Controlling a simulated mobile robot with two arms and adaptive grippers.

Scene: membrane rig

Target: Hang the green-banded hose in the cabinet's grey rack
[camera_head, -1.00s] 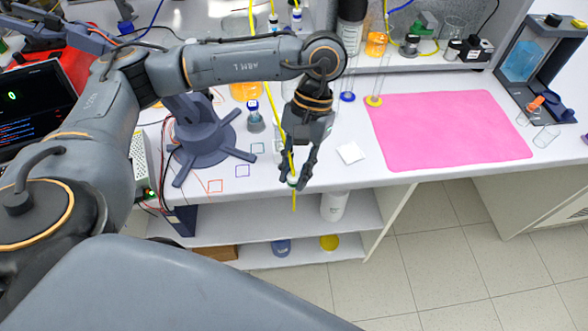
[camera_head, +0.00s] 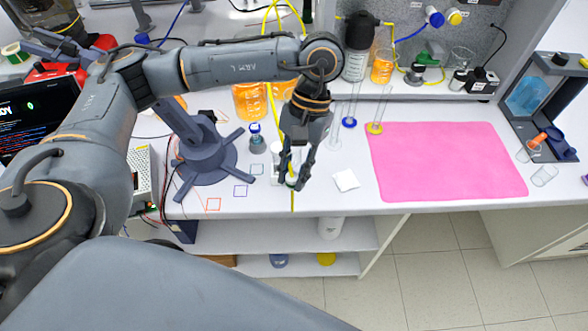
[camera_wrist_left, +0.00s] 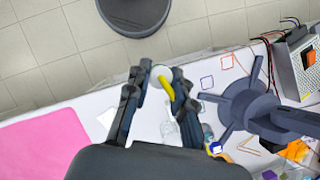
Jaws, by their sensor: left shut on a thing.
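My left gripper (camera_head: 291,184) is shut on a yellow hose (camera_head: 292,203) above the front part of the bench. The hose runs up behind the gripper, and a short end hangs below the fingertips. A small pale, greenish piece shows at the fingertips; I cannot tell whether it is the green band. In the left wrist view the yellow hose (camera_wrist_left: 166,87) sits between the fingers beside a pale disc (camera_wrist_left: 160,73). I cannot make out the cabinet's grey rack. My right gripper is not in view.
A pink mat (camera_head: 445,160) lies on the bench to the right, with a white square (camera_head: 346,180) nearer. Clear tubes with blue and yellow bases (camera_head: 374,128) stand behind. A dark multi-legged stand (camera_head: 205,150) is left of the gripper. Open shelves (camera_head: 225,236) lie under the bench.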

